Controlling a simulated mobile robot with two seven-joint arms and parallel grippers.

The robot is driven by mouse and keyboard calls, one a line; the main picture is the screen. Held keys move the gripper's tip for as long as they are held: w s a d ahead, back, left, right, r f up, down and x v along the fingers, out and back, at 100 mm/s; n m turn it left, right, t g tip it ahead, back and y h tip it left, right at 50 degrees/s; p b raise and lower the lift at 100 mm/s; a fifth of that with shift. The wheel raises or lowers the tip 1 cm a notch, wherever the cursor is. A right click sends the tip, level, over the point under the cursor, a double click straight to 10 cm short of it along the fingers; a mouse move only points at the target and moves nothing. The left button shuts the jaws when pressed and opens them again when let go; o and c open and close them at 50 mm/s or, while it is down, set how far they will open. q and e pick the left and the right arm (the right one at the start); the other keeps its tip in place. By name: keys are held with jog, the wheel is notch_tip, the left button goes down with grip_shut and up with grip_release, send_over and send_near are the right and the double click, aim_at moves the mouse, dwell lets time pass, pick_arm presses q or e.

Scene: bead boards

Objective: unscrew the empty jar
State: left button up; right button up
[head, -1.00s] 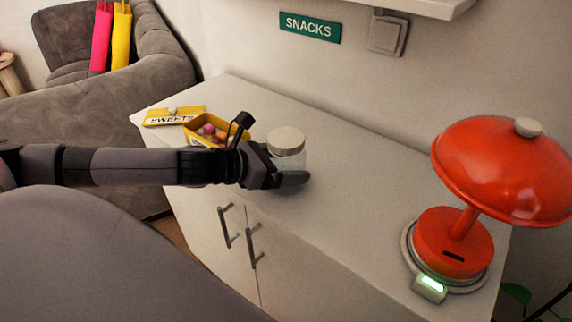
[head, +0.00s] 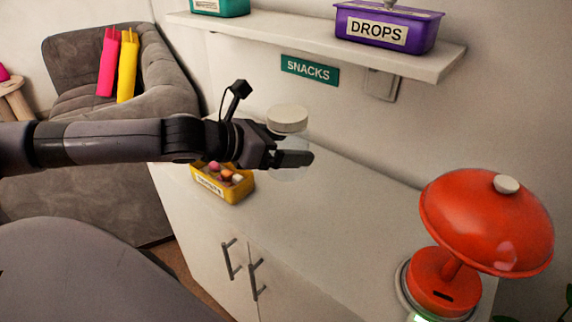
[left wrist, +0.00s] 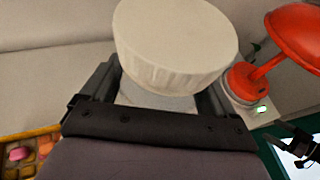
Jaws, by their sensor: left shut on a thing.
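The jar (head: 292,172) is clear, with a cream-white lid (head: 287,117) on top; I see nothing inside it. My left gripper (head: 293,157) is shut around the jar's body below the lid and holds it upright, raised above the cabinet top. In the left wrist view the lid (left wrist: 175,45) fills the upper middle and hides most of the jar (left wrist: 150,98) between the fingers.
The white cabinet top (head: 340,215) is mostly clear. A yellow sweets box (head: 222,184) stands under my left arm. A red dispenser (head: 485,225) stands at the right on a scale. A wall shelf (head: 320,42) behind holds a purple drops box (head: 388,30) and a teal box (head: 220,7).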

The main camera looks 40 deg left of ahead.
aim_at(272, 123)
pick_arm(q)
jog(key=shift+r, duration=2.25)
jog(key=o, duration=0.5)
jog(key=shift+c, duration=0.2)
jog(key=c, duration=0.7)
jog(key=s+d+f, duration=0.2)
jog(key=d+f, duration=0.8)
jog(key=d, duration=0.1)
jog(key=shift+s+a+f+n+t+y, duration=0.2)
jog(key=shift+s+a+f+n+y, duration=0.3)
jog(key=shift+n+y, duration=0.4)
jog(key=shift+s+a+f+n+t+y, duration=0.2)
jog(key=shift+s+a+f+n+y, duration=0.15)
jog(key=shift+s+f+n+y, duration=0.55)
jog(key=shift+s+a+f+n+t+y, duration=0.2)
jog(key=shift+s+a+f+n+y, duration=0.15)
jog(key=shift+s+n+y, duration=0.55)
